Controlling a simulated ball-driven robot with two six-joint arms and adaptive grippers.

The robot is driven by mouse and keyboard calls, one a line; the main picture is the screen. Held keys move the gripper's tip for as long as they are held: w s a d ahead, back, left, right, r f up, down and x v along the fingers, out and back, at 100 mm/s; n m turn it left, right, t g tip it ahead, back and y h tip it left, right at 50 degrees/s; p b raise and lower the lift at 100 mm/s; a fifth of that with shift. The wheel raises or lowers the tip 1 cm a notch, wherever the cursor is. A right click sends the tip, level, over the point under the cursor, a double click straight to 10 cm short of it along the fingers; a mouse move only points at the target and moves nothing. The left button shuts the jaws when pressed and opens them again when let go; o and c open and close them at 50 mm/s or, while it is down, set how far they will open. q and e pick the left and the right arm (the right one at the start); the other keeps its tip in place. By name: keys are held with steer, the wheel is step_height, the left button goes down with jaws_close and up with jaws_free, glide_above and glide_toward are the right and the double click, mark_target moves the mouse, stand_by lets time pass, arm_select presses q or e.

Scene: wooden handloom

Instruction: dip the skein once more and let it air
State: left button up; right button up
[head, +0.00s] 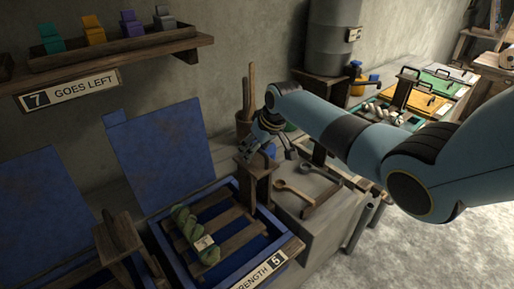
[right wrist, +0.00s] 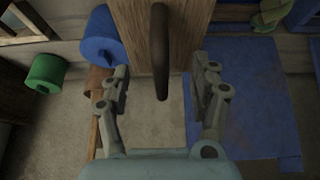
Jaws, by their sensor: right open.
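A twisted green skein (head: 184,222) with a pale tag lies on the wooden slatted rack (head: 228,216) in the blue-edged vat (head: 166,246). Green strands, likely the skein (right wrist: 270,14), show at the top right of the right wrist view. My right gripper (head: 272,146) is at the far right end of the vat, by a wooden upright (head: 257,183). In the right wrist view its fingers (right wrist: 162,92) are spread, with a dark handle (right wrist: 160,50) on a wooden block between them; I see no grip on it. My left gripper is not in view.
A blue lid (head: 160,155) stands up behind the vat. Wooden spoons (head: 293,190) lie to its right, and a pot with sticks (head: 246,120) stands behind. A second wooden handle (head: 118,236) is at the left. Coloured trays (head: 425,95) stand at the back right.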

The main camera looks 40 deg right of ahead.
steer(key=o, duration=0.6)
step_height(320, 180, up, 3)
steer(key=p, duration=0.3)
steer(key=shift+r, duration=1.95)
